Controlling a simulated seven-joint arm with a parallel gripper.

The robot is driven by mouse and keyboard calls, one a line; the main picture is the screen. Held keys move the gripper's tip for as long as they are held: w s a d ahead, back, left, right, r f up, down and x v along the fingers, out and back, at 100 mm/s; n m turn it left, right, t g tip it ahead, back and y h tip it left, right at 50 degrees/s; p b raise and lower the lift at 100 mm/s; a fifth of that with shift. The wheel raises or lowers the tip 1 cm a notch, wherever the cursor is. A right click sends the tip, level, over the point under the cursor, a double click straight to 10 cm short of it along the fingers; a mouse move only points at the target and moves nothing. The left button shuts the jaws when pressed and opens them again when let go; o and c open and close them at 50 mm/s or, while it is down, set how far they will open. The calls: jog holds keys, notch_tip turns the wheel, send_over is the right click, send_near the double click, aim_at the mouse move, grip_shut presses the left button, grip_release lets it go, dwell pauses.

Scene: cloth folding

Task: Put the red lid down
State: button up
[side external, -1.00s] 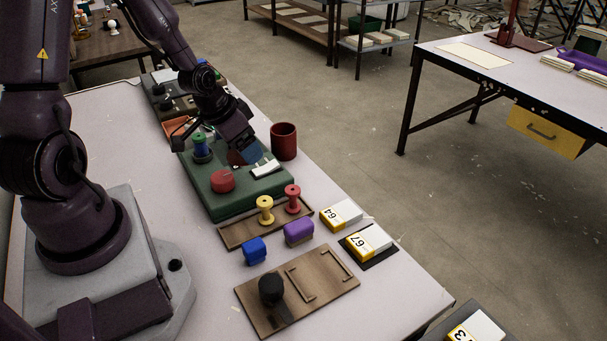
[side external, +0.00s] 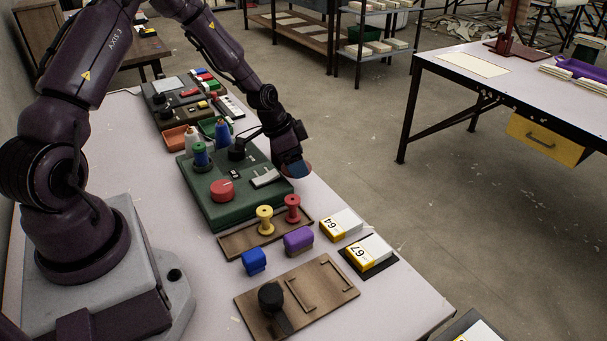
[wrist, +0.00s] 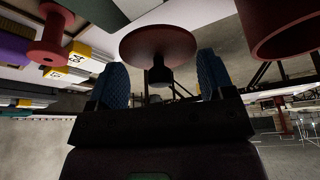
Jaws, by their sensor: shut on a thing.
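The red lid (wrist: 158,42) is a round disc with a dark knob, and in the wrist view it sits just beyond my blue fingertips. My gripper (wrist: 160,82) is shut on the lid, with the knob between the fingers. In the side view my gripper (side external: 295,168) is beyond the right edge of the green board, and the lid is hardly visible there. A red cup (wrist: 284,32) stands beside the lid in the wrist view, at the upper right. My arm hides the cup in the side view.
A wooden tray holds a yellow spool (side external: 265,218) and a red spool (side external: 292,208). White table shows between the objects and along the right edge.

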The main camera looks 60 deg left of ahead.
aim_at(308, 184)
jog(key=w+f, duration=0.2)
jog(key=shift+a+f, duration=0.3)
jog(key=shift+w+a+f, duration=0.1)
jog(key=shift+w+f, duration=0.05)
jog(key=shift+f, duration=0.75)
jog(key=shift+w+f, duration=0.1)
jog(key=shift+f, duration=0.75)
jog(key=shift+f, duration=0.15)
jog(key=o, duration=0.6)
jog(key=shift+o, duration=0.2)
